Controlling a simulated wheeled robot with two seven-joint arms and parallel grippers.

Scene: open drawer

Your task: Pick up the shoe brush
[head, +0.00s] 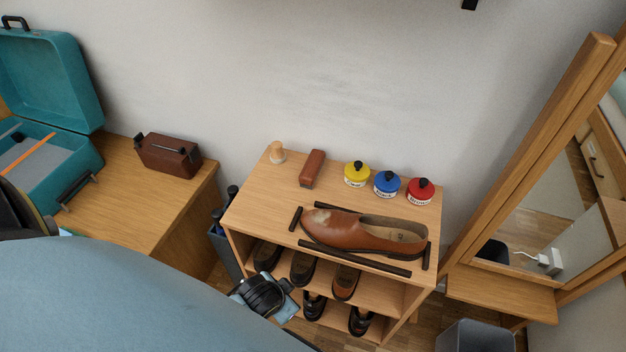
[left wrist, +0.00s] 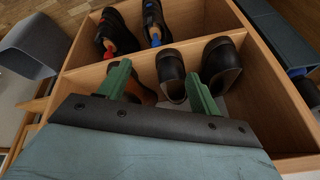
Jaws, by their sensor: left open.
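The shoe brush appears to be the reddish-brown oblong block (head: 312,168) lying near the back of the wooden shoe rack's top (head: 250,205), in the head view. It is apart from the things around it. My left gripper (left wrist: 158,73) shows in the left wrist view with its two green fingers spread wide and nothing held between them. It is in front of the rack's shelves, with shoes beyond its fingers. In the head view its fingers cannot be made out; the brush is outside the left wrist view. My right gripper is not in view.
A brown shoe (head: 365,233) lies among dark bars on the rack's top. A pale wooden knob (head: 277,153) and yellow (head: 356,174), blue (head: 387,184) and red (head: 420,191) tins flank the brush.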

